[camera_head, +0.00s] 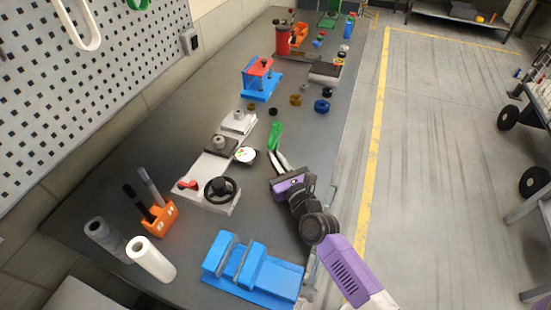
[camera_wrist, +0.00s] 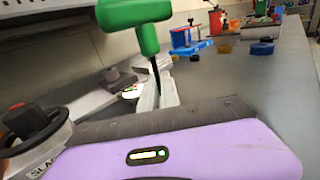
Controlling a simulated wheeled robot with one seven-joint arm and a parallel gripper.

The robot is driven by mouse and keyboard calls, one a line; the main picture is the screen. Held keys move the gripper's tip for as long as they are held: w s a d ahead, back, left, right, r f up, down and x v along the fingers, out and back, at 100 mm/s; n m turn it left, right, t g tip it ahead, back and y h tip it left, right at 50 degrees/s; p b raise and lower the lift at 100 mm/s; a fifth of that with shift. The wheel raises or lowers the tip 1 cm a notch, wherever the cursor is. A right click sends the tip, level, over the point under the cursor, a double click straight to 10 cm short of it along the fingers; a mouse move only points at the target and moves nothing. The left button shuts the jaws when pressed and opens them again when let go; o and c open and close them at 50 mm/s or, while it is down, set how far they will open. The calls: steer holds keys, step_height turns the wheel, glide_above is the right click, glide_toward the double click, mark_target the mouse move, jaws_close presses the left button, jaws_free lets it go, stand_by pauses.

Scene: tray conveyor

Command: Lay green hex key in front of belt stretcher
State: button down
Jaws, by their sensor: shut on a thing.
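The green hex key (camera_head: 275,136) has a T-shaped green handle and a dark shaft; its handle also shows close up in the wrist view (camera_wrist: 135,12). My gripper (camera_head: 281,158) is shut on its shaft, with the handle above the pale fingers (camera_wrist: 157,93). The long grey device with a black handwheel, red lever and round dial, which I take as the belt stretcher (camera_head: 211,166), lies on the bench just left of my gripper. Its handwheel end is partly seen in the wrist view (camera_wrist: 33,150). I cannot tell how high the key is above the bench.
A blue vise (camera_head: 252,272) stands at the near bench edge. An orange holder (camera_head: 160,218) with pens and a white roll (camera_head: 151,259) are at left. A blue-and-red stand (camera_head: 259,80) and several small rings are beyond. The bench (camera_head: 310,140) right of the device is mostly bare.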

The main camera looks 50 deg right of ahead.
steer(key=shift+f, duration=0.2)
steer(key=c, duration=1.6)
jaws_free()
steer(key=shift+r, duration=0.15)
steer(key=shift+s, duration=0.2)
steer(key=b+v, duration=0.2)
steer(key=v, duration=0.8)
steer(key=shift+a, duration=0.1)
steer(key=shift+b+v, duration=0.4)
steer(key=shift+v, duration=0.35)
steer(key=shift+s+r, duration=0.1)
